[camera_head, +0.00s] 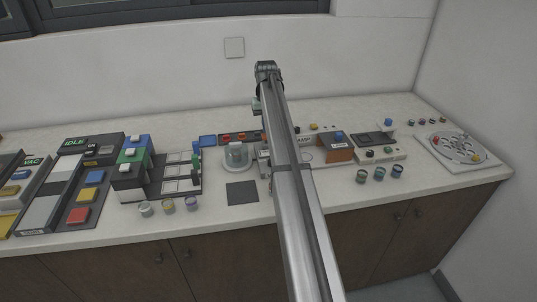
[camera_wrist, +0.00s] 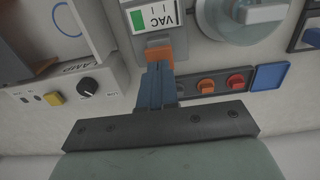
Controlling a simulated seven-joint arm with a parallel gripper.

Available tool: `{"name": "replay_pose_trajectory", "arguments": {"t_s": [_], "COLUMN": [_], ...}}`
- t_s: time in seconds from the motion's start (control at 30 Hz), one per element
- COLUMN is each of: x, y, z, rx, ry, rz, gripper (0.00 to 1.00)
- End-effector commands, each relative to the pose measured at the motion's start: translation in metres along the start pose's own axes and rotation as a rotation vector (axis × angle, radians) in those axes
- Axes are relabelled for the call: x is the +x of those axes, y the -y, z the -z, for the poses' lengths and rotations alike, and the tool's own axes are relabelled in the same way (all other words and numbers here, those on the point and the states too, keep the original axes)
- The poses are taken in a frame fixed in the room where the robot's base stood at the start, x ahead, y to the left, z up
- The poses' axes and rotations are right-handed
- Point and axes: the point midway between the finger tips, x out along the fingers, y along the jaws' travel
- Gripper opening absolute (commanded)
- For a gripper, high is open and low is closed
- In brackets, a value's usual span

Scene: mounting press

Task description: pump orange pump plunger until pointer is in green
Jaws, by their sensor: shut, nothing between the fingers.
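In the wrist view my gripper (camera_wrist: 160,68) has its blue-grey fingers together. Their tips are at the orange pump plunger (camera_wrist: 158,51), overlapping it in the picture; I cannot tell whether they press on it. The plunger sits on a grey block beside the white VAC gauge (camera_wrist: 154,16). The gauge has a green zone at its left end and thin dark marks to the right. Which mark is the pointer, and its exact reading, I cannot tell. In the head view my arm hides the plunger and most of the gauge.
A clear-domed round unit (camera_wrist: 240,18) stands right of the gauge, by orange and red buttons (camera_wrist: 236,81) and a blue square tray (camera_wrist: 270,77). A lamp box with a black knob (camera_wrist: 88,86) is at left. A dark mat (camera_head: 242,193) lies on the counter.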

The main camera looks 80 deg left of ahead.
Motion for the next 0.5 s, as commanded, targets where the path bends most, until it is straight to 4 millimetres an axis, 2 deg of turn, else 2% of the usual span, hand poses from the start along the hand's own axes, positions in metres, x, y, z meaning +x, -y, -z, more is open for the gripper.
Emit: {"name": "replay_pose_trajectory", "arguments": {"t_s": [0.5], "x": [0.0043], "y": [0.0000], "z": [-0.0001], "rx": [0.000], "ry": [0.000], "rz": [0.000], "gripper": [0.00]}}
